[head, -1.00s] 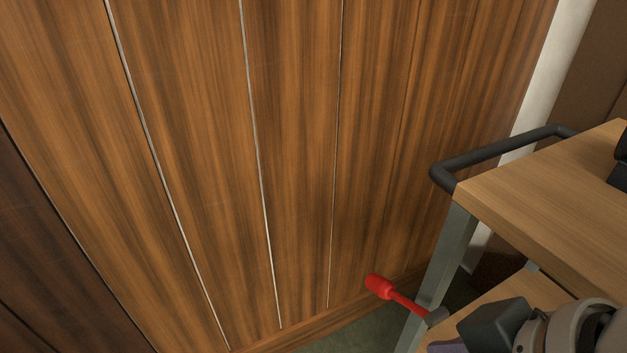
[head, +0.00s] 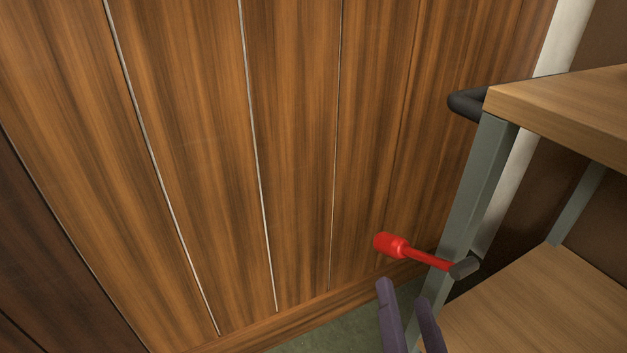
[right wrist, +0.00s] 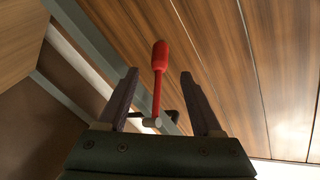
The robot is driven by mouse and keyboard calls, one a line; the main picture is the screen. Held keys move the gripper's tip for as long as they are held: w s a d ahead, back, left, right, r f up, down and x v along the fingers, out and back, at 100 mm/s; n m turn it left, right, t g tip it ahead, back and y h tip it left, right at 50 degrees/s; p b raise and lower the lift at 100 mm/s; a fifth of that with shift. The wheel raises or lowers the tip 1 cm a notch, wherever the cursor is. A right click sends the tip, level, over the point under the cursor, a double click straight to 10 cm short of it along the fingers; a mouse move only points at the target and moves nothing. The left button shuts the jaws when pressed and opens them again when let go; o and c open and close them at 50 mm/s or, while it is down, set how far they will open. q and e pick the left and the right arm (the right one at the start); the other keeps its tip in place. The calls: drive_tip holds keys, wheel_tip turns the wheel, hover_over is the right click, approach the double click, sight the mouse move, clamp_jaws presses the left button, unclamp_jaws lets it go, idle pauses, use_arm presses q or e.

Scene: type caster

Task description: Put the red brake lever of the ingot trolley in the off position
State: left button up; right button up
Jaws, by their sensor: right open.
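The red brake lever (head: 412,250) sticks out to the left from a dark pivot (head: 464,267) on the grey leg of the trolley (head: 474,205), with its thick knob at the far end. In the right wrist view the lever (right wrist: 158,85) shows between the two fingers, its knob beyond the fingertips. My right gripper (head: 403,292) is open and empty, its purple-grey fingers just below the lever in the head view. I cannot tell whether the fingers touch it. My left gripper is in neither view.
The trolley has a wooden top shelf (head: 570,110), a black handle (head: 465,104) and a lower wooden shelf (head: 545,300). A wood-panelled wall (head: 290,150) stands close behind the lever. A strip of green floor (head: 345,335) is clear below.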

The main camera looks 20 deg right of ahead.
sight(393, 257)
drive_tip(key=b+x, duration=0.2)
drive_tip(key=x, duration=0.6)
drive_tip(key=shift+w+d+f, duration=0.1)
drive_tip(key=shift+w+d, duration=0.05)
drive_tip(key=shift+w, duration=0.05)
drive_tip(key=shift+w+d+b, duration=0.25)
drive_tip(key=shift+w+b, duration=0.1)
drive_tip(key=shift+w, duration=0.25)
clamp_jaws()
idle(0.6)
